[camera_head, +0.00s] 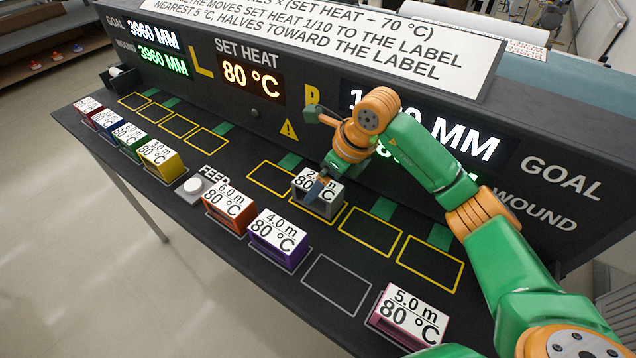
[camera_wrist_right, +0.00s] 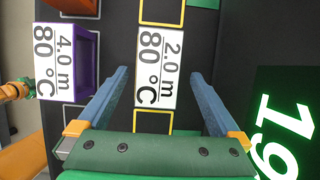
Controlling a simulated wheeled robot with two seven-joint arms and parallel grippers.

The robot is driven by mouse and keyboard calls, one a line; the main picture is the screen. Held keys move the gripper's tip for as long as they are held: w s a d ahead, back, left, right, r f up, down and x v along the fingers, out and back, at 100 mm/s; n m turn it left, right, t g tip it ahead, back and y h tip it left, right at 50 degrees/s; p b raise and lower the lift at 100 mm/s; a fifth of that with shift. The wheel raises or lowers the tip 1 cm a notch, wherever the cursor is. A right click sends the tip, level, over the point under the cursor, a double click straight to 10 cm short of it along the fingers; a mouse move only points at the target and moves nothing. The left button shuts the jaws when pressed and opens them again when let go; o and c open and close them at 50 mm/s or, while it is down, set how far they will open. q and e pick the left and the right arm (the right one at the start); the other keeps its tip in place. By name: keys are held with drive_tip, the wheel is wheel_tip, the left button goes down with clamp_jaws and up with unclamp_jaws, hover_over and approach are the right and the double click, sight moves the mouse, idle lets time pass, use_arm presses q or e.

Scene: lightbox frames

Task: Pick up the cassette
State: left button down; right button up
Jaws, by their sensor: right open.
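A grey cassette (camera_head: 326,208) with a white "2.0 m 80 °C" label sits on the black bench, in the second yellow outline of the right-hand row. My right gripper (camera_head: 317,187) is above it and partly hides its label. In the right wrist view, the open blue fingers (camera_wrist_right: 160,84) stand on either side of the cassette's label (camera_wrist_right: 160,45), with dark gaps showing between. I cannot tell how far the fingertips are above the bench.
An orange 6.0 m cassette (camera_head: 228,208), a purple 4.0 m one (camera_head: 278,240) and a pink 5.0 m one (camera_head: 409,318) stand along the front. Several cassettes stand at the left. The FEED button (camera_head: 194,186) is near. The display panel (camera_head: 300,75) rises behind.

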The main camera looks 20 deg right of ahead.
drive_tip(key=p+x, duration=0.1)
drive_tip(key=x, duration=0.3)
drive_tip(key=shift+s+a+f, duration=0.1)
drive_tip(key=shift+s+f, duration=0.05)
drive_tip(key=shift+s, duration=0.05)
drive_tip(key=shift+w+f, duration=0.2)
drive_tip(key=shift+f, duration=0.05)
drive_tip(key=shift+r, duration=0.1)
clamp_jaws()
